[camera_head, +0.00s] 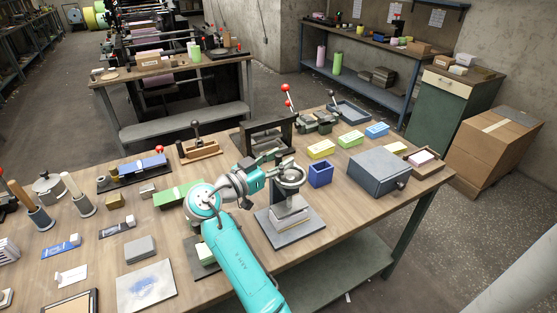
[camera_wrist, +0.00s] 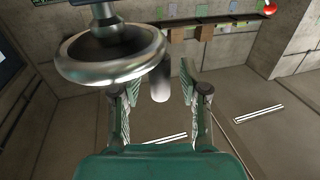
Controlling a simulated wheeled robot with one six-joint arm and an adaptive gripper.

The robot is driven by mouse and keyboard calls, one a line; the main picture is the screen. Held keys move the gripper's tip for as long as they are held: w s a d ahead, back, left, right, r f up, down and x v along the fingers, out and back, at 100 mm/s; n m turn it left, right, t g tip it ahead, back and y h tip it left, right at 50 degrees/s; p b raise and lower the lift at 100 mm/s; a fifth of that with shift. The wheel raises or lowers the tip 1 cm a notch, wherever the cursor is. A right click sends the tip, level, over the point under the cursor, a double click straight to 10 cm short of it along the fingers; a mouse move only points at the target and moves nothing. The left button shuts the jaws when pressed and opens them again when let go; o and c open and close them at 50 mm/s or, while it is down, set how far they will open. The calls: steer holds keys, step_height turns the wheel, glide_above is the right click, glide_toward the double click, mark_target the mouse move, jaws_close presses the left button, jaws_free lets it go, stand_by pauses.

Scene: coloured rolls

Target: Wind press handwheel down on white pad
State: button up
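The press stands on a dark base plate (camera_head: 268,234) near the front of the bench, with a round metal handwheel (camera_head: 291,176) on top. The white pad (camera_head: 290,215) lies on the base beneath it. My gripper (camera_head: 273,170) is at the left side of the handwheel. In the wrist view the handwheel (camera_wrist: 85,68) fills the upper left, and its grey cylindrical handle (camera_wrist: 160,84) shows between the spread fingers of my gripper (camera_wrist: 159,96). A gap shows on each side of the handle. I cannot tell how deep it sits between the fingers.
A blue open box (camera_head: 320,174) stands just right of the press, with a grey-blue case (camera_head: 379,170) beyond. A black frame (camera_head: 265,139) stands behind. A green box (camera_head: 172,196) lies left of my arm. The bench's front edge is close to the press.

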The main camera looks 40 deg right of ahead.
jaws_close()
steer(key=shift+w+d+m+g, duration=0.1)
steer(key=shift+d+m+g, duration=0.1)
steer(key=shift+m+g, duration=0.4)
steer(key=shift+d+m+g, duration=0.15)
steer(key=shift+m+g, duration=0.15)
steer(key=shift+g, duration=0.5)
steer(key=shift+d+m+g+y, duration=0.15)
steer(key=shift+m+g+y, duration=0.35)
steer(key=shift+g, duration=0.4)
steer(key=shift+o, duration=0.9)
jaws_free()
step_height(320, 180, up, 10)
steer(key=shift+c, duration=0.2)
